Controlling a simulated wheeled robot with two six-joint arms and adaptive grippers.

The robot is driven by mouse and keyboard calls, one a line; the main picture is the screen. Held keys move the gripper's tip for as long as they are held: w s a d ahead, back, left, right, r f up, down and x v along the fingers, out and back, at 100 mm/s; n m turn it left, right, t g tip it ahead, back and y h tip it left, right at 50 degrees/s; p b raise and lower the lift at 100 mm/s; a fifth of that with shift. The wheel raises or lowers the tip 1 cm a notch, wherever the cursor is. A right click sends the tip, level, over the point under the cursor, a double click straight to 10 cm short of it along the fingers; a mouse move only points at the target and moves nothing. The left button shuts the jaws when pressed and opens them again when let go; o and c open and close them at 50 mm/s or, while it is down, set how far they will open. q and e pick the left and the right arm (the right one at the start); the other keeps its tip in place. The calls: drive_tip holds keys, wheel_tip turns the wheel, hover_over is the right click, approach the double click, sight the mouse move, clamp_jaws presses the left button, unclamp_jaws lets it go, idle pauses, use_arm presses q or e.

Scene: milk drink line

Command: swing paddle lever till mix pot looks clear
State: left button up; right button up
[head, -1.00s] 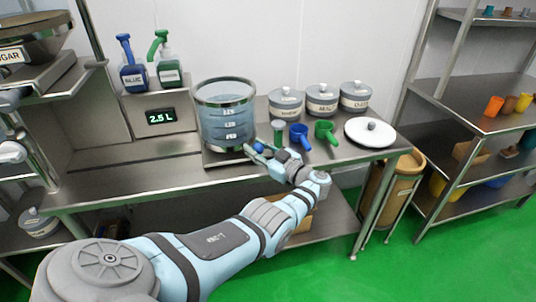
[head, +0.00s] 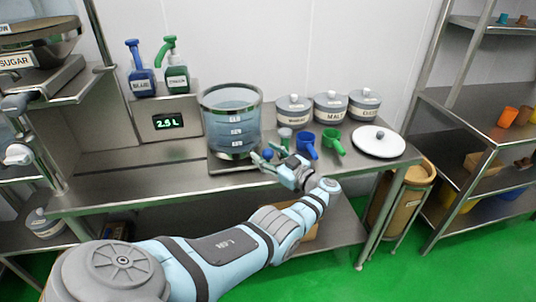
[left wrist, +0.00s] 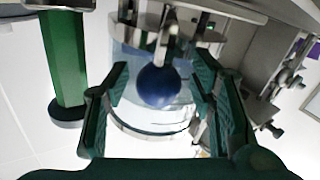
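The mix pot (head: 231,122) is a see-through vessel with level marks, standing on the bench; its contents look pale blue and translucent. The paddle lever's blue ball knob (head: 267,155) is at the pot's lower right front. In the left wrist view the knob (left wrist: 160,85) sits between the spread fingers, with the pot (left wrist: 150,118) behind it. My left gripper (head: 261,164) is open at the knob; gaps show on both sides of the ball in the wrist view. Most of the lever is hidden in the head view. My right gripper is not in view.
A blue scoop (head: 306,144) and a green scoop (head: 333,142) lie right of my left gripper. Lidded jars (head: 294,108) stand behind them, and a white lid (head: 378,141) lies farther right. A display (head: 168,121) reads 2.5 L. The bench left of the pot is clear.

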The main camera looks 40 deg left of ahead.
use_arm(q)
drive_tip(key=d, duration=1.2)
drive_tip(key=shift+s, duration=0.3)
